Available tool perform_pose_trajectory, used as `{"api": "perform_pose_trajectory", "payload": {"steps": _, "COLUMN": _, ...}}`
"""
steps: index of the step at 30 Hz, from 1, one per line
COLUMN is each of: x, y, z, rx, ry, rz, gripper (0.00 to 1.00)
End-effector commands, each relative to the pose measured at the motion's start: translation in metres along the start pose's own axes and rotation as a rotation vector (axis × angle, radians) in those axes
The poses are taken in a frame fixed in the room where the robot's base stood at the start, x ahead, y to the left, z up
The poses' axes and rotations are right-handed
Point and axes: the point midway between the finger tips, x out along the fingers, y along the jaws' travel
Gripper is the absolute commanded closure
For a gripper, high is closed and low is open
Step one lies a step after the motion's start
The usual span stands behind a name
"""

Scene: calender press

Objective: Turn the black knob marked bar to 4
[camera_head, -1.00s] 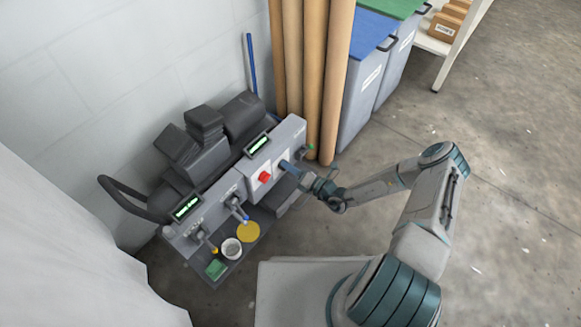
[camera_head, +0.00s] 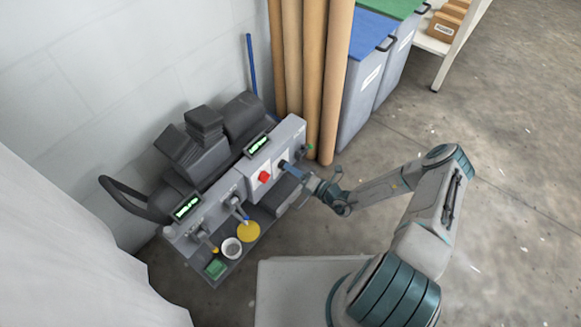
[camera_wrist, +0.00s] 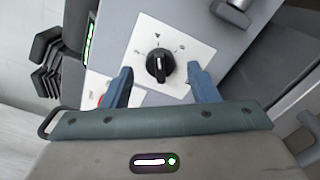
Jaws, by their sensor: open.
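The black knob (camera_wrist: 159,66) sits on a white square plate (camera_wrist: 178,88) on the grey front of the press. A white line on the knob and several small marks around it show in the wrist view; the marks are too small to read. My gripper (camera_wrist: 160,82) is open, with one blue finger on each side of the knob in that view, apart from it. In the head view my gripper (camera_head: 300,175) is at the right part of the press front (camera_head: 225,185), and it hides most of the knob there.
A red knob (camera_head: 264,177) is left of my gripper. The floor at right is clear.

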Motion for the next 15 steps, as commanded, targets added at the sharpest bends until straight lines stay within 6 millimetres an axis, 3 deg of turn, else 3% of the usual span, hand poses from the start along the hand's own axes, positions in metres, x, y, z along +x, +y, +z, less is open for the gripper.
{"api": "perform_pose_trajectory", "payload": {"steps": 9, "x": -0.074, "y": 0.002, "z": 0.002, "rx": 0.001, "ry": -0.001, "rz": -0.005, "gripper": 0.46}}
{"api": "perform_pose_trajectory", "payload": {"steps": 15, "x": -0.106, "y": 0.001, "z": 0.001, "rx": 0.001, "ry": 0.0, "rz": -0.003, "gripper": 0.46}}
